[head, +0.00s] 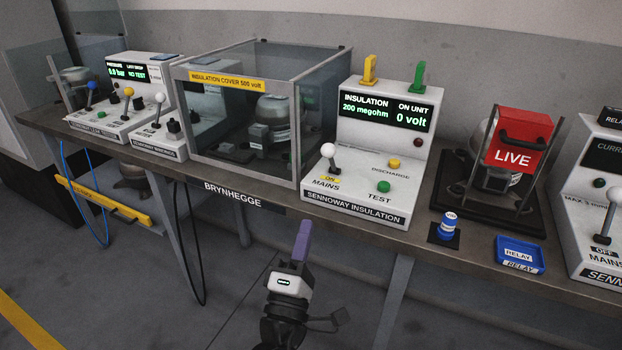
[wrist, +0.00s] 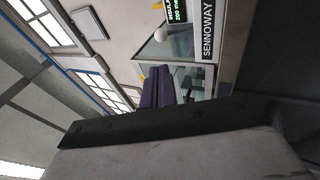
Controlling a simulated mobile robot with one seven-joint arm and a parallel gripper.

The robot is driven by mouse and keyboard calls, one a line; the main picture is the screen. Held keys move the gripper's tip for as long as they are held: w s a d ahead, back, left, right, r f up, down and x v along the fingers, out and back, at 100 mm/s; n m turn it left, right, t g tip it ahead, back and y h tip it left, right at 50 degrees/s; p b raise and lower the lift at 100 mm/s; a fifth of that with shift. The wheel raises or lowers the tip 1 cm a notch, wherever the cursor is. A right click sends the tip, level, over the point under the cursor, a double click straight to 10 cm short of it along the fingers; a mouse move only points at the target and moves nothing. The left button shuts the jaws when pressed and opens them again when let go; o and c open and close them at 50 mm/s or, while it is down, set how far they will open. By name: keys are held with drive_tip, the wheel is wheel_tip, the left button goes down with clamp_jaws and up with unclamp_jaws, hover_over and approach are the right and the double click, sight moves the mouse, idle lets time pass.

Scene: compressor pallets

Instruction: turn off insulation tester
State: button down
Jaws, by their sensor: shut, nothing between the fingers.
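The insulation tester (head: 378,165) is a white console labelled SENNOWAY INSULATION on the bench. Its display (head: 385,111) reads 200 megohm and 0 volt. Its white-knobbed mains lever (head: 329,153) stands up beside a yellow ON label (head: 329,178). A yellow discharge button (head: 393,164) and a green test button (head: 384,187) sit to the right. My gripper (head: 304,228) has purple fingers, is shut and empty, and is in front of the bench edge, below and left of the tester.
A clear box (head: 270,110) labelled INSULATION COVER 500 volt stands left of the tester. Right of it are a compressor behind a red LIVE sign (head: 518,142), a blue-capped item (head: 447,224) and a blue RELAY tray (head: 520,254). Another console (head: 598,210) is at far right.

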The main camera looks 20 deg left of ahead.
drive_tip(key=shift+d+f, duration=0.15)
drive_tip(key=shift+f, duration=0.05)
drive_tip(key=p, duration=0.9)
approach(326, 157)
drive_tip(key=x, duration=0.5)
drive_tip(key=shift+w+r, duration=0.3)
drive_tip(key=shift+w, duration=0.55)
drive_tip(key=shift+r, duration=0.2)
